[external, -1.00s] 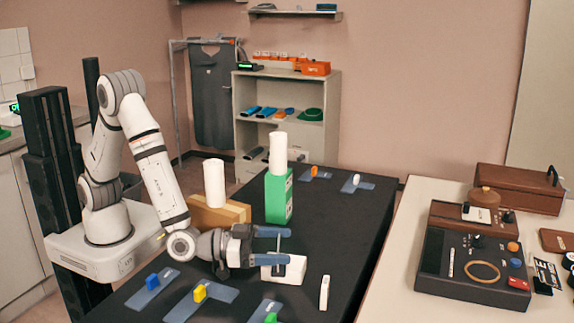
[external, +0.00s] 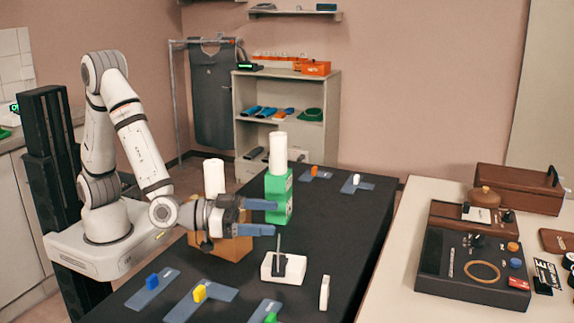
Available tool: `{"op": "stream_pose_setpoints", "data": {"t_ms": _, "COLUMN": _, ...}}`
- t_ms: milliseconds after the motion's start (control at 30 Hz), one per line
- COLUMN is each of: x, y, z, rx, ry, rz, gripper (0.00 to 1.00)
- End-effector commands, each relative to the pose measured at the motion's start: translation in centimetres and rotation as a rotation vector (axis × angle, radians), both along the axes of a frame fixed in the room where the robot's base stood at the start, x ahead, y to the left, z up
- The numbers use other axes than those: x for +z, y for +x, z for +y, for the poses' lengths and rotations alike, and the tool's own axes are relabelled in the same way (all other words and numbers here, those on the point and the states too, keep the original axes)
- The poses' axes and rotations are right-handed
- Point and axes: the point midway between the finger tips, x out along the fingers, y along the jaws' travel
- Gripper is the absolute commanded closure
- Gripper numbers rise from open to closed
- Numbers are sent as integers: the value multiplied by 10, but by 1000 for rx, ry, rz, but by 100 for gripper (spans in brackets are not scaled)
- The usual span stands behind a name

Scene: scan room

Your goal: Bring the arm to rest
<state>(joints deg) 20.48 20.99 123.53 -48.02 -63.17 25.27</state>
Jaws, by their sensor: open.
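My gripper (external: 268,217) is open, with its two blue-grey fingers apart and nothing seen between them. It is held level above the black table (external: 335,220), pointing right. A white block with a dark fitting and a thin upright rod (external: 283,268) stands on the table below and just right of the fingers, apart from them. My wrist hides part of a wooden block (external: 236,246) behind it.
A green box (external: 278,197) with a white cylinder (external: 278,153) on top stands close behind the fingers. Another white cylinder (external: 214,177) rises behind my wrist. Blue-grey plates with blue (external: 152,281), yellow (external: 199,293) and green pieces lie at the front. A small white upright piece (external: 324,292) stands right.

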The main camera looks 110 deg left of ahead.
Motion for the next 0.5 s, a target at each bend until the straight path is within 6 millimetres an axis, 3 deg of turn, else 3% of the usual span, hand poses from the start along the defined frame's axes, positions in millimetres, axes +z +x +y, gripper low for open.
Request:
{"op": "stream_pose_setpoints", "data": {"t_ms": 167, "x": 23, "y": -8, "z": -12, "rx": -153, "ry": -76, "rz": 113, "gripper": 15}}
{"op": "stream_pose_setpoints", "data": {"t_ms": 267, "x": 34, "y": -25, "z": -23, "rx": -278, "ry": -122, "rz": 232, "gripper": 15}}
{"op": "stream_pose_setpoints", "data": {"t_ms": 367, "x": 40, "y": -51, "z": -31, "rx": -386, "ry": -150, "rz": 370, "gripper": 15}}
{"op": "stream_pose_setpoints", "data": {"t_ms": 500, "x": 45, "y": -100, "z": -33, "rx": -496, "ry": -163, "rz": 582, "gripper": 15}}
